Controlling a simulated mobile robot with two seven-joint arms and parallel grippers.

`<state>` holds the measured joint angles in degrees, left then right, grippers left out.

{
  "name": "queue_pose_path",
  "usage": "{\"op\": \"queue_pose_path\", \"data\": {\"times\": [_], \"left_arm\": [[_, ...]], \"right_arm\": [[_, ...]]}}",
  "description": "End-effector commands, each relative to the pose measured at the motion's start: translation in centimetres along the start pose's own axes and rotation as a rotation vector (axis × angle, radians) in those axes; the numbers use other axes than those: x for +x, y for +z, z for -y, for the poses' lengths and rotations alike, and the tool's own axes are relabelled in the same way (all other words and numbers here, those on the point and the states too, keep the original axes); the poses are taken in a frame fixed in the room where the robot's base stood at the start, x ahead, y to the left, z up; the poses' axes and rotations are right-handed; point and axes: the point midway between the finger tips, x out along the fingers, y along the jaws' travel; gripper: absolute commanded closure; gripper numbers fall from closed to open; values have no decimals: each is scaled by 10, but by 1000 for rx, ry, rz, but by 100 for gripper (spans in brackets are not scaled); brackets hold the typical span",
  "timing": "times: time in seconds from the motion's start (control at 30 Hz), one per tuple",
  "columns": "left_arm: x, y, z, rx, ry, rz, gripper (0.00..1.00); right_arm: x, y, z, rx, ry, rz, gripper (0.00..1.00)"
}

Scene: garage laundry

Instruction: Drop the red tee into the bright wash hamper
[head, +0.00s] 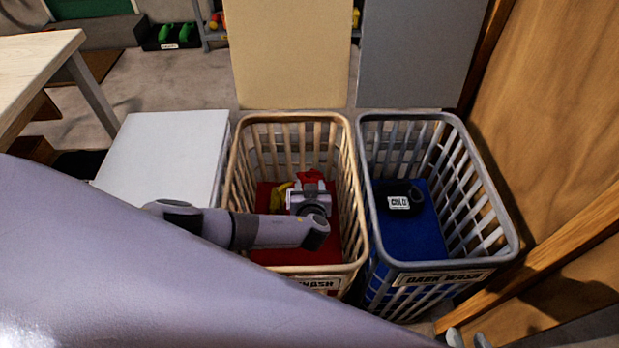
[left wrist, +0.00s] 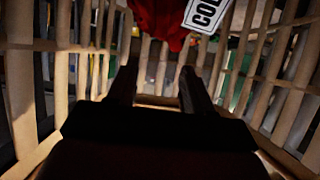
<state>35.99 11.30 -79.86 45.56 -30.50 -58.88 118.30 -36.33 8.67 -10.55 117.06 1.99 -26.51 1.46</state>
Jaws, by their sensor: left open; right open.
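The red tee (head: 311,175) is a small bunched red cloth inside the tan bright wash hamper (head: 241,160). My left arm reaches into that hamper, and its wrist hides part of the tee. In the left wrist view, my left gripper (left wrist: 156,88) is open, with nothing between its fingers. The red tee (left wrist: 158,22) lies just beyond the fingertips there, with a white label lettered "COL" beside or on it. My right gripper (head: 468,339) is open, and only its fingertips show at the bottom edge of the head view.
A yellow item (head: 279,194) lies in the bright hamper on its red bottom. The grey dark wash hamper (head: 492,222) stands to the right, holding a black labelled item (head: 399,199). A white box (head: 165,150) stands left of the hampers. A wooden panel (head: 560,110) bounds the right.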

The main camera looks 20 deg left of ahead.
Motion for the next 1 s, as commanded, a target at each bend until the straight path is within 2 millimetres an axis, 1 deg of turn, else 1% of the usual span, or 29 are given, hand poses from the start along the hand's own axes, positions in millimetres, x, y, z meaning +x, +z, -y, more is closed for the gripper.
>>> {"op": "queue_pose_path", "data": {"times": [0.03,0.1,0.3,0.9,1.0], "left_arm": [[-9,-2,1,-2,0,2,49],[-17,-1,0,-2,0,2,49],[-30,-1,1,-1,-2,0,49],[-32,0,0,-1,-1,0,49],[-38,-1,0,-10,-3,18,49]], "right_arm": [[-4,-6,0,0,0,0,57],[-6,-8,0,0,0,0,57],[-8,-11,0,0,0,0,57],[-9,-10,0,0,0,4,57],[-11,-14,-1,-6,-3,5,57]]}}
